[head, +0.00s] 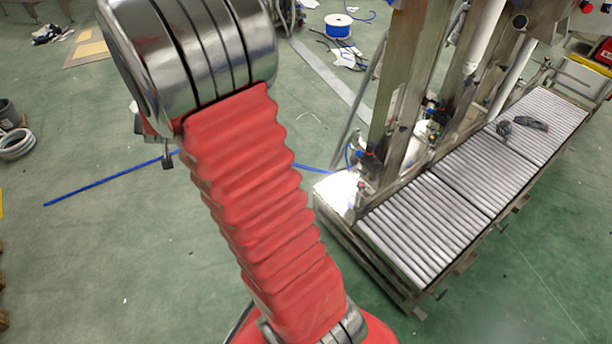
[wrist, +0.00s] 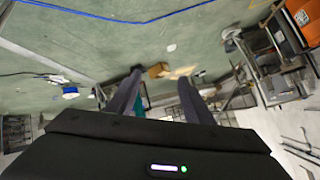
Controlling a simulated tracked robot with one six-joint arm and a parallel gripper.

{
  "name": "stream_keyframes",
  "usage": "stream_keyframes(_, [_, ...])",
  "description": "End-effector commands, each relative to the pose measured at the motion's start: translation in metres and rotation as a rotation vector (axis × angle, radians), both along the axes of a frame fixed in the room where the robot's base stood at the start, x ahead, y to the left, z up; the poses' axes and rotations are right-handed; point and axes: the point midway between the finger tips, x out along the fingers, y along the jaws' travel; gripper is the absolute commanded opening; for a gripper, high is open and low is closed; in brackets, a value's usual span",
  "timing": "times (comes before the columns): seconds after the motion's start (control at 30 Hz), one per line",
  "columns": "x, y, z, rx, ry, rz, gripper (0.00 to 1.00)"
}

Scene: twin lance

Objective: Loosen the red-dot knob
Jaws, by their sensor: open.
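I cannot make out a red-dot knob for certain. In the head view a small red round part (head: 587,8) and a dark round knob (head: 520,20) sit on the machine at the top right, partly cut by the frame edge and too small to tell apart by markings. My gripper (wrist: 160,78) shows in the wrist view with its two grey fingers apart and nothing held between them. It is not near any knob that I can see. The head view shows my red-sleeved arm but not the gripper.
A steel frame machine with a roller conveyor (head: 425,225) stands at the right; a dark tool (head: 528,124) lies on its rollers. A blue and white spool (head: 338,25) and a blue hose (head: 105,180) lie on the green floor. The floor at left is mostly clear.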

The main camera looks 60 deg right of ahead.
Motion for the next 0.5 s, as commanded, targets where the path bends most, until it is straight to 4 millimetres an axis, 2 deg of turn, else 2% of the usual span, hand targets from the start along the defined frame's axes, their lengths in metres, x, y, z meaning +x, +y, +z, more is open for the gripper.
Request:
stream_keyframes(0.03, [0.002, -0.015, -0.014, -0.002, -0.002, -0.039, 0.47])
stream_keyframes(0.27, [-0.001, -0.083, -0.064, -0.036, -0.032, -0.221, 0.47])
stream_keyframes(0.5, [-0.024, -0.15, -0.12, -0.094, -0.048, -0.411, 0.47])
